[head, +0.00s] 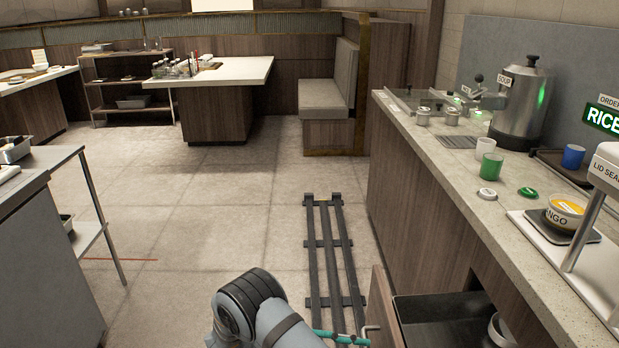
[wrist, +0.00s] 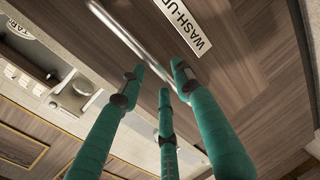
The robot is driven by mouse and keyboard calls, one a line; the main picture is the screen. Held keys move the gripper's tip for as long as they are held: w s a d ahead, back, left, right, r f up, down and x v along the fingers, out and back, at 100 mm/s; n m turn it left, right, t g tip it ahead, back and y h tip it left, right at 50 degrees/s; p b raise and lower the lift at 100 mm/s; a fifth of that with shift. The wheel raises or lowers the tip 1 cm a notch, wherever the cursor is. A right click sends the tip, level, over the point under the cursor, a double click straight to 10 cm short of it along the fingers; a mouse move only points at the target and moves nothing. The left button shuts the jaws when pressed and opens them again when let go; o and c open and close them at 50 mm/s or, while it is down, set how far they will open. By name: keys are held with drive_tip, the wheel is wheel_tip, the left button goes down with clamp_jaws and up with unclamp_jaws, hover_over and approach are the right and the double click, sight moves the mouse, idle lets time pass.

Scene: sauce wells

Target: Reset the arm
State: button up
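My gripper (wrist: 158,82) has three green fingers, which stand apart with nothing clearly held between them. A metal bar handle (wrist: 122,32) on a wood front passes close by the fingertips in the wrist view; I cannot tell whether they touch it. In the head view my arm (head: 262,310) comes in at the bottom, and a teal part of the gripper (head: 335,336) shows just left of the handle (head: 371,329) of a pulled-out drawer (head: 383,305). The rest of the gripper is cut off by the frame's bottom edge.
The open drawer holds a dark bin (head: 440,308) and a round container (head: 502,330). The counter (head: 470,205) above carries cups, lids, a scale and a soup urn (head: 523,105). A "WASH-UP" label (wrist: 202,28) is near the handle. Floor (head: 200,215) to the left is clear.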

drive_tip(key=v, duration=0.9)
drive_tip(key=x, duration=0.5)
drive_tip(key=shift+d, duration=0.1)
drive_tip(key=f+v, duration=0.1)
drive_tip(key=v, duration=0.3)
drive_tip(key=x, duration=0.7)
drive_tip(key=r+x, duration=0.1)
drive_tip(key=x, duration=0.2)
drive_tip(key=shift+d, duration=0.35)
drive_tip(key=v, duration=1.2)
drive_tip(key=x, duration=1.2)
drive_tip(key=shift+d+f, duration=0.1)
drive_tip(key=shift+d, duration=0.1)
